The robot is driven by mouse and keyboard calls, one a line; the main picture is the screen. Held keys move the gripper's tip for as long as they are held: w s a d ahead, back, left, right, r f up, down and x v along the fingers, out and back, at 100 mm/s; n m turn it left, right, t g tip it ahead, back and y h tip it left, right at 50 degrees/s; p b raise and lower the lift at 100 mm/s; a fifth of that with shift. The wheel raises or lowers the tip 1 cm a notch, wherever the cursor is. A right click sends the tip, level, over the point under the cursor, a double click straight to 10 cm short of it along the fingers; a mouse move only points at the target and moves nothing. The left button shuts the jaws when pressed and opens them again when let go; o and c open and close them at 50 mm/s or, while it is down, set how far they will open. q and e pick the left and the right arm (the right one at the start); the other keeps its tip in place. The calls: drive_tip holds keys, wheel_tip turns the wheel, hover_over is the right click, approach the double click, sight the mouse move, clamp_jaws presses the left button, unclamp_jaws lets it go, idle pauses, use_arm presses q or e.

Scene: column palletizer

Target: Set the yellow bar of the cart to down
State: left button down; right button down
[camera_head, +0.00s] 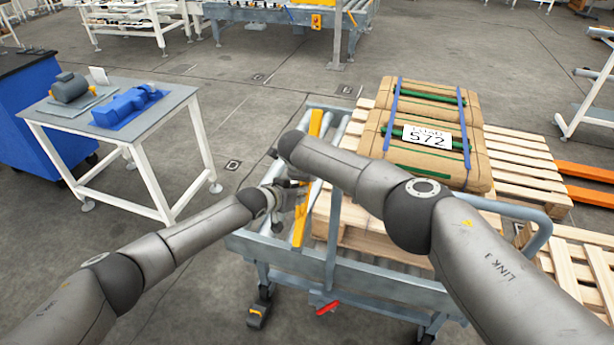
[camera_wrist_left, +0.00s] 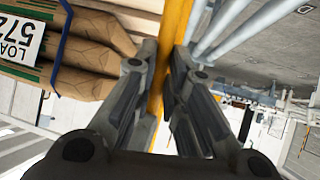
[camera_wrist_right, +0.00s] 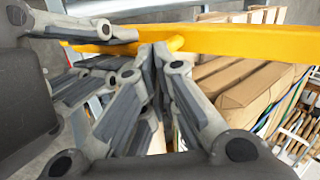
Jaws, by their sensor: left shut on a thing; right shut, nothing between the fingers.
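The yellow bar (camera_head: 299,228) runs along the left end of the grey-blue cart (camera_head: 380,271). My left gripper (camera_head: 298,193) is shut on the bar; in the left wrist view (camera_wrist_left: 166,88) its fingers stand on both sides of the yellow bar (camera_wrist_left: 175,35). My right gripper (camera_wrist_right: 156,52) is shut and empty, its tips just beside the yellow bar (camera_wrist_right: 230,43) in the right wrist view; I cannot tell whether they touch. In the head view my right arm hides the middle of the cart, and the right gripper is mostly hidden.
Brown sacks (camera_head: 440,108) with a 572 label lie strapped on a wooden pallet on the cart. More pallets (camera_head: 525,160) stand at the right. A small table (camera_head: 172,103) with blue parts stands at the left. A red pedal (camera_head: 327,308) is low on the cart.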

use_arm(q)
drive_tip(key=shift+s+d, duration=0.1)
drive_tip(key=shift+d, duration=0.05)
drive_tip(key=c, duration=1.8)
unclamp_jaws()
drive_tip(key=shift+c, duration=0.2)
drive_tip(key=o, duration=0.4)
drive_tip(key=shift+c, duration=0.2)
drive_tip(key=shift+a, duration=0.2)
